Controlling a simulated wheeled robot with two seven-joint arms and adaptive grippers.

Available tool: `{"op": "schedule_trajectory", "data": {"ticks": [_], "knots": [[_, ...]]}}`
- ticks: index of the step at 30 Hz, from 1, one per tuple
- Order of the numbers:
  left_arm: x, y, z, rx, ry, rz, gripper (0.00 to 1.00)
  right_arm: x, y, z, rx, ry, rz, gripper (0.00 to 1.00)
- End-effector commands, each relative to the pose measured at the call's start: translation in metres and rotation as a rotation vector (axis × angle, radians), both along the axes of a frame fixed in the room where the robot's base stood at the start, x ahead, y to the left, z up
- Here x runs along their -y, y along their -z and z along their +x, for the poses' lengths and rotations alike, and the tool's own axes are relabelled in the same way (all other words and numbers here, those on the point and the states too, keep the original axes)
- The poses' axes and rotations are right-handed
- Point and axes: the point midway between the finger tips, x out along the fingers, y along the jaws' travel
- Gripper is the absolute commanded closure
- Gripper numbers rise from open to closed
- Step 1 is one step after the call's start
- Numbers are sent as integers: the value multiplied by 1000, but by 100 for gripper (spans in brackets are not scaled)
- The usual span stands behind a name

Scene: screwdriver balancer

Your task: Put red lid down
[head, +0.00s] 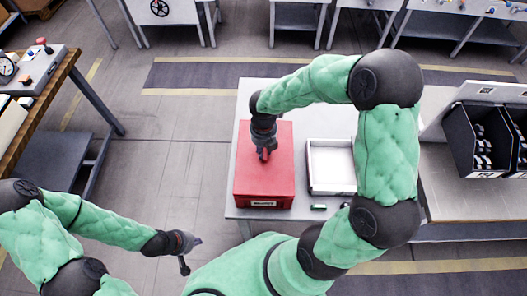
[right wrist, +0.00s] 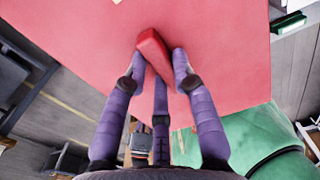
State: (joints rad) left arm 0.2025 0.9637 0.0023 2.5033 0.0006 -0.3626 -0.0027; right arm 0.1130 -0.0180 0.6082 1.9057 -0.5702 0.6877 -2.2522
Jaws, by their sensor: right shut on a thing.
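The red lid (head: 277,138) is flat and covers the top of the red box (head: 246,202) on the table. The box has a label on its front face. I cannot tell whether the lid touches the rim. My right gripper (head: 265,155) points down at the lid's middle. In the right wrist view its fingers (right wrist: 160,66) are shut on the lid's raised red handle (right wrist: 153,48), and the lid (right wrist: 225,60) fills much of the picture. My left gripper (head: 191,255) is open and empty, lower left of the table.
A white open tray (head: 331,167) stands on the grey table (head: 225,206) right of the box. A small green and dark item (head: 319,207) lies near the front edge. Black bins (head: 480,140) stand at the far right. A bench (head: 62,75) is at left.

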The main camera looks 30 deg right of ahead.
Motion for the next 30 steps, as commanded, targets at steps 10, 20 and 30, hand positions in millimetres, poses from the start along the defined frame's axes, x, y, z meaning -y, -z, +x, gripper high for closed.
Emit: {"op": "schedule_trajectory", "data": {"ticks": [10,20,30], "knots": [[0,5,0,0,0,0,100,0,16,1,0,1,0,100],[0,7,0,0,0,0,100,0,20,0,0,0,0,50],[0,6,0,0,0,0,100,0,18,0,0,0,0,50]]}}
